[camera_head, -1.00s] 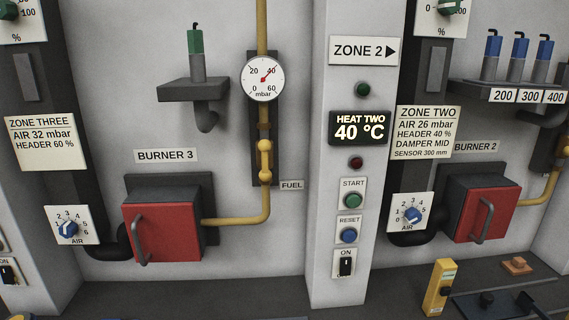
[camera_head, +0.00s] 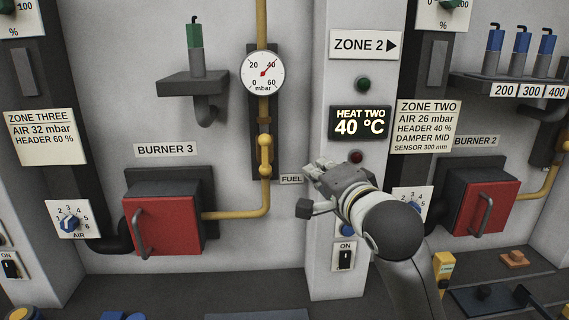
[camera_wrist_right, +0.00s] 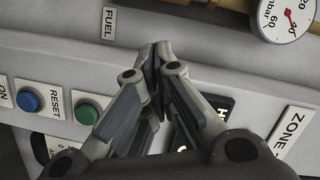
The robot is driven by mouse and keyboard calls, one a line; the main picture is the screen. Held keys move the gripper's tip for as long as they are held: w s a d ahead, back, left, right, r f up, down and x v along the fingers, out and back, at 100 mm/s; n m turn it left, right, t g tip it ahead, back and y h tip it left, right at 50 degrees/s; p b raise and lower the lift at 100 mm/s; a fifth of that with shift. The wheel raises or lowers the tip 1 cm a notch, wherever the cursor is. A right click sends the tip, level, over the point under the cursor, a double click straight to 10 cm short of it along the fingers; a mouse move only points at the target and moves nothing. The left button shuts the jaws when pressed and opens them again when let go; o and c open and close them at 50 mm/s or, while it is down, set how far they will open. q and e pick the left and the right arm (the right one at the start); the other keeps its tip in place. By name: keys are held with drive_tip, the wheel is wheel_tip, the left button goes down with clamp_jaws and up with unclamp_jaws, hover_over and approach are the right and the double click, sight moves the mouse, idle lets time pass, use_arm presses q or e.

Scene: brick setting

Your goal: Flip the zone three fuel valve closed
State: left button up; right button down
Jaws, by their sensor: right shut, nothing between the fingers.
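The zone three fuel valve (camera_head: 265,156) is a yellow fitting on the yellow vertical pipe above Burner 3's feed bend. Its lever stands upright, in line with the pipe. The FUEL label (camera_head: 291,179) is just right of it and also shows in the right wrist view (camera_wrist_right: 109,22). My right gripper (camera_head: 314,172) is in front of the Zone 2 pillar, to the right of the valve and apart from it. In the right wrist view its fingertips (camera_wrist_right: 156,50) are together with nothing between them. My left gripper is not in view.
The pressure gauge (camera_head: 262,73) sits above the valve. Burner 3's red box (camera_head: 163,226) is lower left. The pillar (camera_head: 327,272) juts out right of the valve; my arm hides its START button.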

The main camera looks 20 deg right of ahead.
sight(265, 155)
drive_tip(key=shift+w, duration=0.15)
drive_tip(key=w+a+f+p, duration=0.2)
drive_tip(key=w+p, duration=0.3)
drive_tip(key=w, duration=0.5)
drive_tip(key=shift+w+a+f, duration=0.35)
drive_tip(key=shift+a, duration=0.2)
drive_tip(key=shift+d, duration=0.1)
drive_tip(key=shift+w+f, duration=0.1)
